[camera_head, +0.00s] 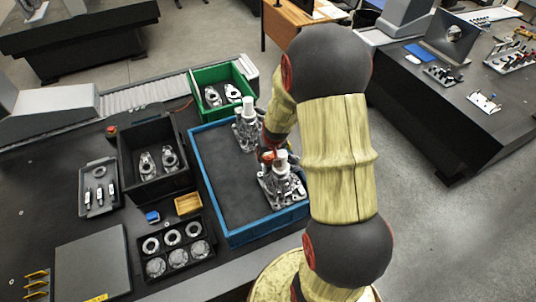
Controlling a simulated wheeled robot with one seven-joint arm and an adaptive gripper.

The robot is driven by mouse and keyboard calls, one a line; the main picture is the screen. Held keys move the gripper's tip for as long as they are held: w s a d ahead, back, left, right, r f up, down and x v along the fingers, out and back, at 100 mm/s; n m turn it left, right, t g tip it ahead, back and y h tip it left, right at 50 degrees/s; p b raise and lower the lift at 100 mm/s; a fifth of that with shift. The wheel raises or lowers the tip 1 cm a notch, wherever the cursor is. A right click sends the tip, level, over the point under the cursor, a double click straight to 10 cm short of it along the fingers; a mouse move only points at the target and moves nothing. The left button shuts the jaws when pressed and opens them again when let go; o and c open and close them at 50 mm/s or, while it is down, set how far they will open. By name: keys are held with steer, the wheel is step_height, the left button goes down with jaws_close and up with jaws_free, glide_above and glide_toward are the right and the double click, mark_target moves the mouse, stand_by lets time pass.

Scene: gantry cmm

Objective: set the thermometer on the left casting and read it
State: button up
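Two grey metal castings with white cylindrical tops stand at the right side of a blue-rimmed tray (207,180). One casting (246,137) is farther back and slightly left; the other casting (284,190) is nearer and slightly right. My arm comes down over the tray's right side and covers part of that area. The end of my gripper (268,156) shows only as a small dark and red-orange part between the two castings. Its fingers are too small and hidden to tell if they hold anything. I cannot make out a thermometer for certain.
Left of the tray are a black bin (128,165) with metal parts, a small tray (84,203) of slim tools, a small blue block (152,217), a yellow box (188,204) and a black holder (165,276) of rings. A green bin (202,76) stands behind. The tray's left part is clear.

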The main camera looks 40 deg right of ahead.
steer(key=shift+f, duration=0.15)
steer(key=o, duration=1.1)
steer(key=shift+o, duration=0.5)
